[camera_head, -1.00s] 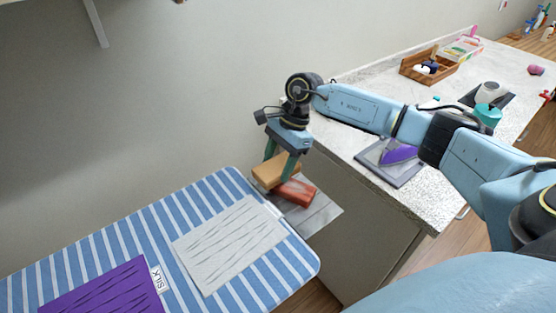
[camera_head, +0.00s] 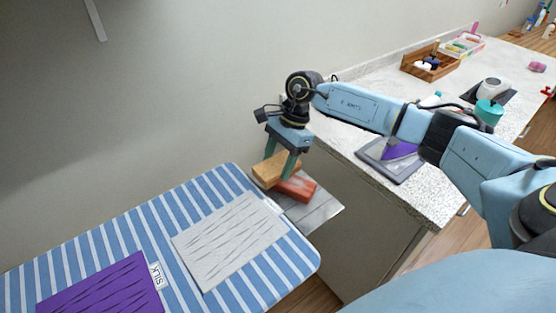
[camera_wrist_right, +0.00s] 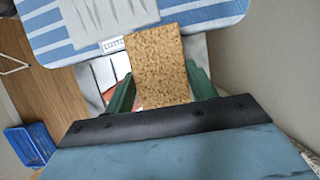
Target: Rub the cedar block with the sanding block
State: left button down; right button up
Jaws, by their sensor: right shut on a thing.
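My right gripper (camera_head: 280,158) is shut on a tan, cork-like sanding block (camera_head: 268,169) beyond the end of the ironing board. The reddish cedar block (camera_head: 297,188) lies on a grey metal plate (camera_head: 322,208) at the board's end. The sanding block is over or against the cedar block's upper left side; I cannot tell whether they touch. In the right wrist view the sanding block (camera_wrist_right: 158,62) sits between the green fingers of the right gripper (camera_wrist_right: 160,85) and hides most of the cedar block. My left gripper is not in view.
The striped ironing board (camera_head: 215,185) carries a grey cloth (camera_head: 228,240) and a purple cloth (camera_head: 105,290) with a SILK label (camera_head: 157,276). A counter (camera_head: 435,200) to the right bears a purple iron (camera_head: 400,149) on a grey pad. A wall stands behind.

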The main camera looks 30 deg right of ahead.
aim_at(296, 187)
jog(key=shift+f+b, duration=0.4)
jog(key=shift+f, duration=0.1)
jog(key=shift+s+d+r+p, duration=0.1)
jog(key=shift+s+d, duration=0.15)
jog(key=shift+s, duration=0.2)
jog(key=shift+s+d+p, duration=0.1)
jog(key=shift+s+d, duration=0.15)
jog(key=shift+s, duration=0.25)
jog(key=shift+s+d+r+p, duration=0.1)
jog(key=shift+s+d, duration=0.15)
jog(key=shift+s, duration=0.2)
jog(key=shift+s+d+f, duration=0.1)
jog(key=shift+s+d, duration=0.2)
jog(key=shift+s, duration=0.3)
jog(key=shift+s+d+f, duration=0.1)
jog(key=shift+s+d, duration=0.25)
jog(key=shift+s, duration=0.3)
jog(key=shift+s+d+f, duration=0.1)
jog(key=shift+s+d, duration=0.2)
jog(key=shift+s, duration=0.3)
jog(key=shift+s+d+b, duration=0.2)
jog(key=shift+s+d, duration=0.05)
jog(key=shift+s, duration=0.3)
jog(key=shift+s+d+b, duration=0.15)
jog(key=shift+s+d, duration=0.1)
jog(key=shift+s, duration=0.3)
